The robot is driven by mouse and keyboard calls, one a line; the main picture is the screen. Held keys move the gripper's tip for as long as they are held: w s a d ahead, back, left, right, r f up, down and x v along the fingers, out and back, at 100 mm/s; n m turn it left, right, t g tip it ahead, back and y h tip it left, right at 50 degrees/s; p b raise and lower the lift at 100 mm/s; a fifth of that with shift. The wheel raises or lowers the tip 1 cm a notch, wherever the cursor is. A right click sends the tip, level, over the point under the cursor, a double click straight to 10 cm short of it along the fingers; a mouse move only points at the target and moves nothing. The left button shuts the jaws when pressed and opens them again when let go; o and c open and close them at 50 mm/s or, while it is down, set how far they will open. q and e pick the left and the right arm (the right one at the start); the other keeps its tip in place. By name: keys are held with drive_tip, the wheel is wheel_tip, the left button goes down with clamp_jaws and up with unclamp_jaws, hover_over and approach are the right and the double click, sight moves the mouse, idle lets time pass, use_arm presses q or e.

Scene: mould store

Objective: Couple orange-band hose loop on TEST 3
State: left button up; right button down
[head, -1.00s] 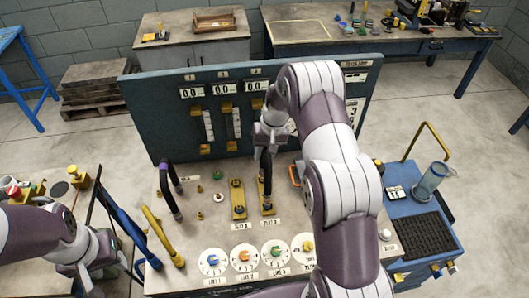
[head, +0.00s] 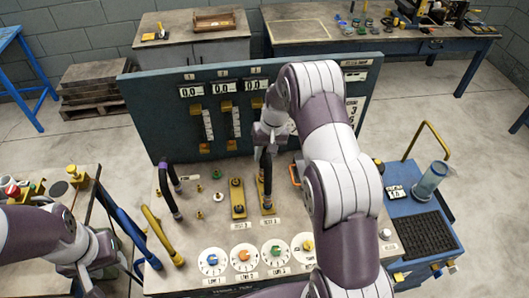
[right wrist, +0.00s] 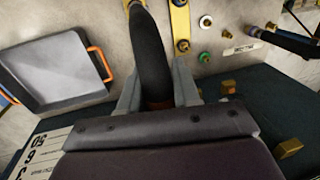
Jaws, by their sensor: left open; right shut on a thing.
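My right gripper (right wrist: 158,92) is shut on a dark hose loop (right wrist: 152,50). A brownish-orange band (right wrist: 158,104) shows between its fingers. In the head view the hose (head: 267,172) hangs upright below my right gripper (head: 268,145), its lower end over the right-hand yellow plate (head: 268,207). Whether the end is seated there I cannot tell. The small label (head: 271,222) in front of that plate seems to read TEST 3. My left gripper (head: 105,262) is open and empty at the lower left, apart from the bench.
A second yellow plate (head: 238,200) stands just left. Another dark hose (head: 168,192) stands at the bench's left. A gauge panel (head: 160,125) rises behind. A grey tray with an orange handle (right wrist: 98,62) lies beside the held hose. Several dials (head: 243,257) line the front.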

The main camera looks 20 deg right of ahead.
drive_tip(key=shift+f, duration=0.1)
drive_tip(key=shift+f+b, duration=0.55)
drive_tip(key=shift+f, duration=0.05)
drive_tip(key=shift+s+f+b, duration=0.1)
drive_tip(key=shift+f+b, duration=0.25)
drive_tip(key=shift+f, duration=0.05)
idle(0.6)
drive_tip(key=shift+f, duration=0.1)
idle(0.4)
drive_tip(key=c, duration=0.7)
unclamp_jaws()
drive_tip(key=shift+f, duration=0.1)
drive_tip(key=shift+c, duration=0.2)
